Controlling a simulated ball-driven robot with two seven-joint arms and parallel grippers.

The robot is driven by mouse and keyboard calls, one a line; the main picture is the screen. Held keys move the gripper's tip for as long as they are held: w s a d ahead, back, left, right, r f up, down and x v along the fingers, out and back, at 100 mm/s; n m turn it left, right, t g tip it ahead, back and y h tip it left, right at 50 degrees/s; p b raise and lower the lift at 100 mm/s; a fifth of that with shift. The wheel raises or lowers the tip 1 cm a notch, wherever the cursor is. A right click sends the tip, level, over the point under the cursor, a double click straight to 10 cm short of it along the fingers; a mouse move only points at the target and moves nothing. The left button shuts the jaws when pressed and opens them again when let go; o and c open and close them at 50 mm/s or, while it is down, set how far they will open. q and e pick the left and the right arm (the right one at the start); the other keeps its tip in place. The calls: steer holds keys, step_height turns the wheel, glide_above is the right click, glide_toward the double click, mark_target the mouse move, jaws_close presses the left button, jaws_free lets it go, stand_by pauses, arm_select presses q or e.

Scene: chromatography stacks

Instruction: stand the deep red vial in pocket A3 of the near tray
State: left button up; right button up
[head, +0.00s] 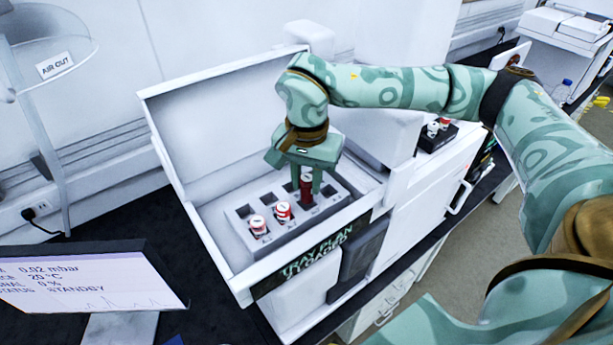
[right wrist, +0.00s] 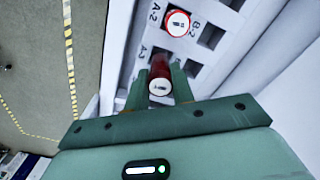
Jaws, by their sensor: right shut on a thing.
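The deep red vial (head: 306,190) is upright between the fingers of my right gripper (head: 306,188), which is shut on it. In the right wrist view the vial (right wrist: 160,66) shows its white cap toward the camera, with the gripper fingers (right wrist: 161,84) on both sides. The near tray (head: 312,222) is a pale grey block with square pockets, inside the open white box. The vial is over the tray at the pocket beside the A.3 mark (right wrist: 143,50). Whether its lower end is inside the pocket cannot be told. My left gripper is not in view.
Two white-capped red vials, one (head: 258,227) and another (head: 283,212), stand in the tray. A vial (right wrist: 177,23) stands between the A.2 and B.2 marks. The box's raised wall (head: 225,100) is behind the tray. A dark rack (head: 437,135) with vials stands farther right.

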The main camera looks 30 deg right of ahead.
mark_target(307, 193)
steer(key=shift+f+b, duration=0.8)
steer(key=shift+f, duration=0.5)
steer(key=shift+f, duration=0.1)
steer(key=shift+f, duration=0.55)
steer(key=o, duration=1.5)
steer(key=shift+c, duration=0.2)
